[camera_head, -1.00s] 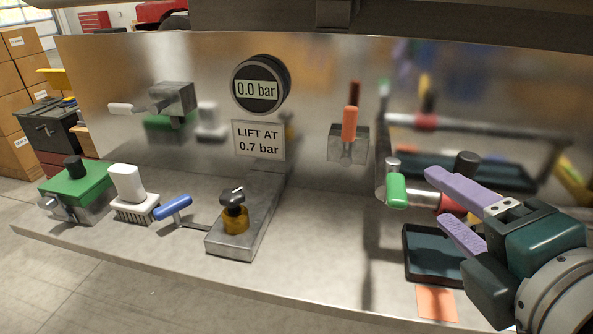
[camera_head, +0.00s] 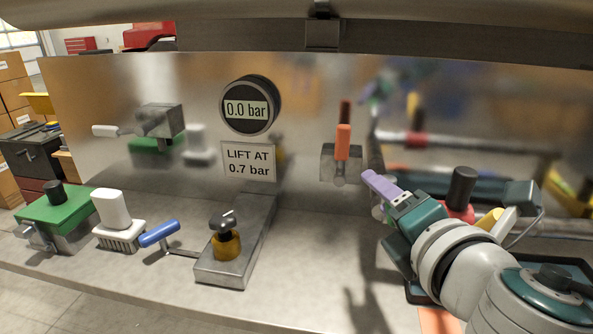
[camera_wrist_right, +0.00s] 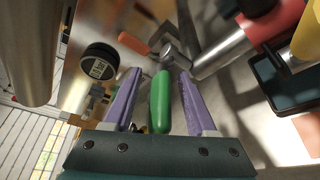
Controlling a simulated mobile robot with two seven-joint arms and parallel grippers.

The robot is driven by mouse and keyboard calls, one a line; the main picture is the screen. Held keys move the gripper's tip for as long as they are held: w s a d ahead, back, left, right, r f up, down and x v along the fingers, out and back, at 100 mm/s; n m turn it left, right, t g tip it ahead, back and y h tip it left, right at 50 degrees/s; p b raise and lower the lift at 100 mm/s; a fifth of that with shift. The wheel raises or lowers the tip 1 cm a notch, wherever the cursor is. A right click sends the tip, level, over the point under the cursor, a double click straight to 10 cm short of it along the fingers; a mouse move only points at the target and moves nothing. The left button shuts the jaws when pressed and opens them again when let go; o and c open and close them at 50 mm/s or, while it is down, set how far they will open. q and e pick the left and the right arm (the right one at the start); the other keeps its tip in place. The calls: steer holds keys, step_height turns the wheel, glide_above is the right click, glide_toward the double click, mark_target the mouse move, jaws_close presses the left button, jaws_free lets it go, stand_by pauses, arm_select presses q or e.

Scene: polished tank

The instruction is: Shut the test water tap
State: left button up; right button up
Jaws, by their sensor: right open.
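A green tap handle (camera_wrist_right: 160,103) shows in the right wrist view, on a metal tap at the end of a pipe (camera_wrist_right: 222,50). My right gripper (camera_wrist_right: 160,74) is open, with one purple finger on each side of the green handle. Gaps show between handle and fingers. In the head view, my right gripper (camera_head: 373,191) reaches in from the right and mostly hides this tap. An orange lever (camera_head: 343,141) stands upright on a metal valve on the back panel; it also shows in the wrist view (camera_wrist_right: 133,43). My left gripper is not in view.
A round gauge (camera_head: 250,107) reads 0.0 bar above a sign (camera_head: 249,162). A black-knobbed brass valve (camera_head: 227,243), blue handle (camera_head: 160,233), white brush (camera_head: 117,221) and green block (camera_head: 54,210) stand left. A red fitting with a black cap (camera_head: 461,190) is close right of my gripper.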

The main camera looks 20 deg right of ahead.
steer(key=shift+c, duration=0.3)
jaws_close()
stand_by(1.1)
